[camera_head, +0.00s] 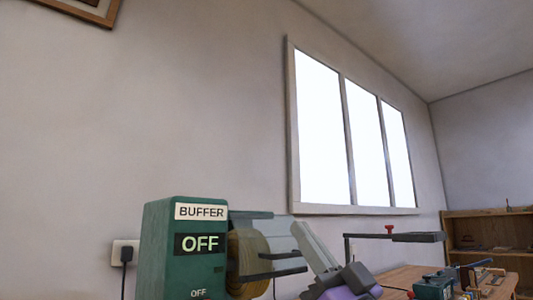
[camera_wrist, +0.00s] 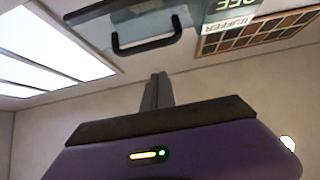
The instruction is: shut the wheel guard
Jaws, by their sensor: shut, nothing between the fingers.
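The green buffer machine (camera_head: 165,250) shows at the lower left of the head view, with a "BUFFER" label and an "OFF" sign. Its tan wheel (camera_head: 246,265) is beside the housing, with dark bars in front. The guard, a clear panel (camera_head: 277,228), extends to the right from above the wheel and looks raised. In the wrist view the guard (camera_wrist: 120,12) is at the top, with a black handle (camera_wrist: 150,45). My gripper (camera_head: 298,228) is shut and empty, its fingers pointing up and left near the guard's right end. The fingertips (camera_wrist: 157,77) appear below the handle, apart from it.
A wall outlet (camera_head: 125,252) with a plugged cord is left of the machine. A dark raised stand with a red knob (camera_head: 389,229) is right of my gripper. A wooden bench (camera_head: 400,278) with tools lies behind, and a shelf (camera_head: 490,235) at far right.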

